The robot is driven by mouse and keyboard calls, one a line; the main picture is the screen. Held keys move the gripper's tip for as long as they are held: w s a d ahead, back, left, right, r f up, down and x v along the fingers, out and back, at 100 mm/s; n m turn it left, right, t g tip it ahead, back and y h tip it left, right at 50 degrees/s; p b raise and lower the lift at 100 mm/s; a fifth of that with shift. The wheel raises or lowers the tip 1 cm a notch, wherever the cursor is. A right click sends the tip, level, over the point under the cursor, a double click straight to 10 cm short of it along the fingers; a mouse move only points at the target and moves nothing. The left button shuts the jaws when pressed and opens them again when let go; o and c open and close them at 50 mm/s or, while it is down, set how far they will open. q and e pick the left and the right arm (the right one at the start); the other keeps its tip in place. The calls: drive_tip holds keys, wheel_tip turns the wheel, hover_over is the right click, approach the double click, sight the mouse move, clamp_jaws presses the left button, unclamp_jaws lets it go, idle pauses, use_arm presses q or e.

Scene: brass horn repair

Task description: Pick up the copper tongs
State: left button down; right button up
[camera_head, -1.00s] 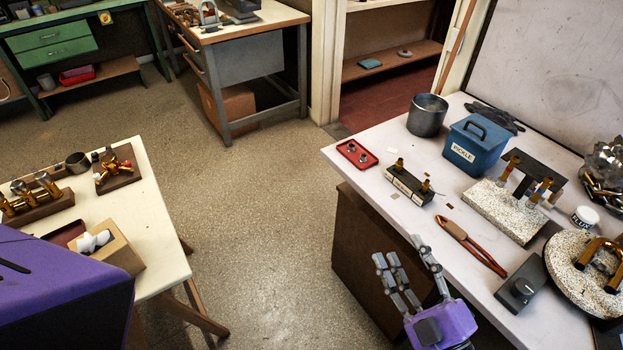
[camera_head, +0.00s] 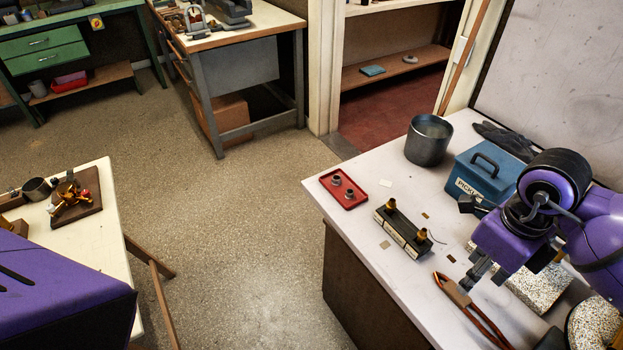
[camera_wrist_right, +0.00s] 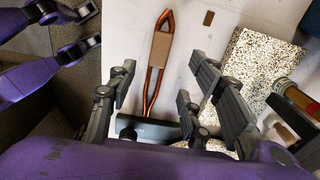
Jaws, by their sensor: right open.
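The copper tongs (camera_head: 460,296) lie on the white bench near its front edge, partly covered by my right gripper in the head view. In the right wrist view the tongs (camera_wrist_right: 160,50) show two copper arms and a brown sleeve. My right gripper (camera_wrist_right: 166,80) is open and empty above the bench, with the tongs appearing between its spread fingers. Whether any finger touches them I cannot tell. In the head view the right gripper (camera_head: 470,277) points down at the tongs.
A black block with brass fittings (camera_head: 403,229) and a red tray (camera_head: 343,188) are left of the tongs. A blue pickle box (camera_head: 484,172) and a grey pot (camera_head: 428,141) stand behind. A speckled slab (camera_wrist_right: 262,75) lies right of the tongs. A dark box (camera_wrist_right: 145,130) is by their lower end.

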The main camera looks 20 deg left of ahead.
sight(465, 300)
drive_tip(key=shift+s+d+f, duration=0.1)
drive_tip(key=shift+s+f, duration=0.2)
drive_tip(key=shift+f, duration=0.35)
drive_tip(key=shift+s+d+f, duration=0.1)
drive_tip(key=shift+s+f, duration=0.2)
drive_tip(key=shift+f, duration=0.3)
drive_tip(key=f, duration=0.3)
drive_tip(key=shift+w+d+f+p, duration=0.2)
drive_tip(key=shift+d+f+p, duration=0.05)
drive_tip(key=shift+f+p, duration=0.1)
drive_tip(key=shift+f, duration=0.6)
use_arm(q)
drive_tip(key=s, duration=0.3)
drive_tip(key=shift+s+f+g, duration=0.15)
drive_tip(key=shift+f+g, duration=0.15)
drive_tip(key=shift+f, duration=0.1)
use_arm(e)
clamp_jaws()
drive_tip(key=shift+r, duration=0.1)
